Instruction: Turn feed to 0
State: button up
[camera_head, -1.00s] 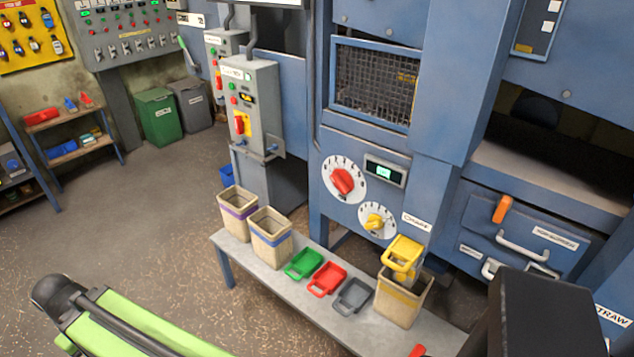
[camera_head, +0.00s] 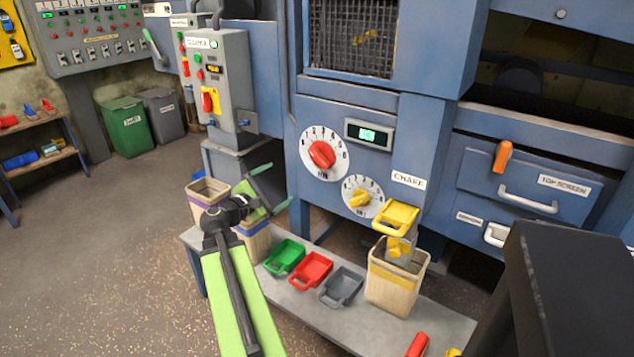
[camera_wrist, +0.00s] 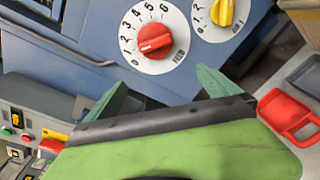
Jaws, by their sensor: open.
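A red knob (camera_head: 321,155) sits on a white numbered dial (camera_head: 308,138) on the blue machine front. A smaller yellow knob (camera_head: 360,197) on its own dial is below right.
A lit green display (camera_head: 368,134) is right of the red dial. Below, a grey bench (camera_head: 285,298) holds bins and green (camera_head: 284,257), red (camera_head: 311,270) and grey scoops (camera_head: 342,286). A grey control box (camera_head: 230,90) stands left. Open floor lies at left.

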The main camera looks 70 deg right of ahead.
aim_at(317, 160)
jog(key=shift+n+h, duration=0.5)
jog(key=x, duration=0.6)
jog(key=s+x, duration=0.1)
jog(key=x, duration=0.6)
jog(key=s+r+x, duration=0.1)
jog(key=x, duration=0.5)
jog(key=c, duration=1)
jog(key=n, duration=0.5)
jog(key=shift+s, duration=0.1)
